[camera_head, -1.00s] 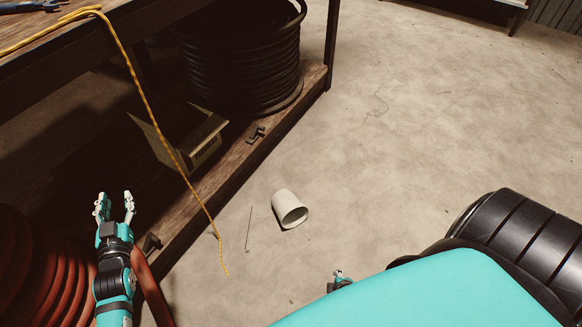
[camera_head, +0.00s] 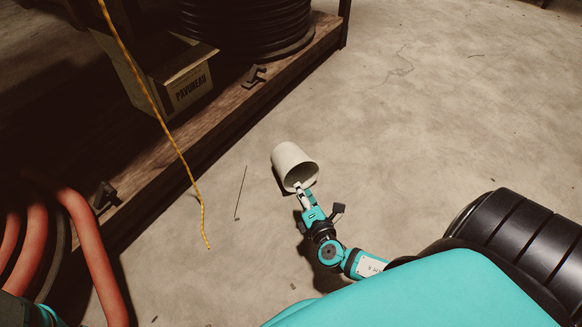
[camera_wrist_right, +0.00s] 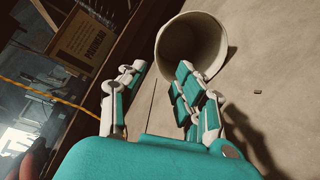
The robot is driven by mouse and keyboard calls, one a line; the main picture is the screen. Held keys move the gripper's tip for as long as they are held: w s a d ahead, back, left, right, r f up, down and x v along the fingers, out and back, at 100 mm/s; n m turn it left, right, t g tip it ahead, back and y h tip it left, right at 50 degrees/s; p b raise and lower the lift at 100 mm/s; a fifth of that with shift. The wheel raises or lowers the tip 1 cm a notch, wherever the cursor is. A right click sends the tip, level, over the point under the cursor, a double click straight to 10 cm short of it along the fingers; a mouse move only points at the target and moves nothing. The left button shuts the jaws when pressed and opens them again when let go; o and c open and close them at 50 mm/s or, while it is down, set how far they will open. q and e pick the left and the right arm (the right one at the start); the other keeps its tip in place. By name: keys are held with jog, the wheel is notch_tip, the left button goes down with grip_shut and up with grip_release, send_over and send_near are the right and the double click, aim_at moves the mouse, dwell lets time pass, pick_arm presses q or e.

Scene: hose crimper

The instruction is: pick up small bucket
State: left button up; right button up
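The small bucket (camera_head: 293,163) is a pale cup-like pail lying on its side on the concrete floor in the head view, its mouth facing down and right. My right gripper (camera_head: 305,188) is at the bucket's mouth. In the right wrist view the bucket (camera_wrist_right: 191,45) shows its open mouth just beyond the fingers. I cannot tell whether a finger touches the rim. My left gripper is out of view; only a teal piece of that arm shows at the lower left.
A wooden shelf (camera_head: 239,112) holds a cardboard box (camera_head: 184,86) and a black hose coil (camera_head: 262,25). A yellow rope (camera_head: 165,134) hangs down to the floor. Red hose (camera_head: 90,250) is at lower left. The floor right of the bucket is clear.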

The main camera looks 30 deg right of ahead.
jog(key=b, duration=0.5)
send_near(285, 157)
jog(key=x, duration=0.5)
jog(key=shift+s+f, duration=0.1)
jog(key=shift+f, duration=0.25)
jog(key=b+x, duration=0.2)
jog(key=x, duration=0.3)
jog(key=shift+r, duration=0.2)
jog(key=shift+c, duration=0.4)
grip_shut()
